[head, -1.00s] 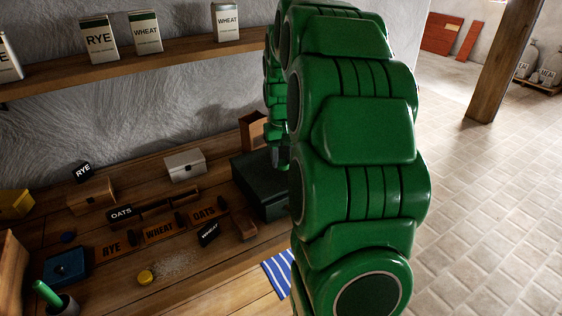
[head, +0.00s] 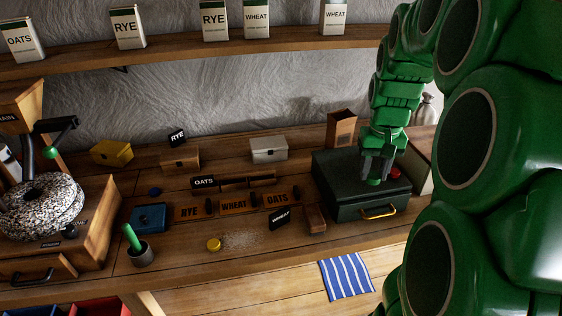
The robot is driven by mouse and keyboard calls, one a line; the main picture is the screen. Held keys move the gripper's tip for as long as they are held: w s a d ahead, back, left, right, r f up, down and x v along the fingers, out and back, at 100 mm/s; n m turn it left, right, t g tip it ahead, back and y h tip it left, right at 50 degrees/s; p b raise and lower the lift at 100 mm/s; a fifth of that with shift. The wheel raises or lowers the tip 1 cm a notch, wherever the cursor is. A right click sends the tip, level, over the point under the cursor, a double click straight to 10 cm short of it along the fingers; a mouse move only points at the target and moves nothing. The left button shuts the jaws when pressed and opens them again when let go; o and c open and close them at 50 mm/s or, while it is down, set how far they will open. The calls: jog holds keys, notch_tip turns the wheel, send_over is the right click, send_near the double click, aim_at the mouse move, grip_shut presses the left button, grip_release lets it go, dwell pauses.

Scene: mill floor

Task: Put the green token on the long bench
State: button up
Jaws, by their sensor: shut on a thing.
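My gripper (head: 376,168) points down over the dark green box at the right end of the long bench (head: 185,252). It is shut on a small green token (head: 373,182), which shows at the fingertips. The token is at or just above the box lid; I cannot tell if it touches. The bench is a long wooden top along the wall, with many things on it.
The dark green box (head: 335,190) has a yellow handle and a red piece (head: 393,173) on its lid.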

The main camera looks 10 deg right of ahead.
jog(key=w+a+f, duration=0.4)
jog(key=w+a, duration=0.9)
jog(key=w, duration=0.4)
jog(key=w+a+f, duration=0.3)
jog(key=w+a, duration=0.1)
jog(key=a, duration=0.5)
jog(key=w+a+f, duration=0.3)
jog(key=w+a, duration=0.1)
jog(key=a, duration=0.5)
jog(key=w+f, duration=0.2)
jog(key=w, duration=0.2)
jog(key=w+a+f, duration=0.1)
jog(key=w+f, duration=0.2)
jog(key=w, duration=0.1)
jog(key=w+f, duration=0.3)
jog(key=w, duration=0.1)
jog(key=shift+w+a, duration=0.2)
jog(key=shift+a, duration=0.1)
jog(key=shift+w+a+f, duration=0.1)
jog(key=shift+w+f, duration=0.2)
jog(key=shift+w, duration=0.1)
jog(key=shift+w+f, duration=0.1)
jog(key=shift+f, duration=0.05)
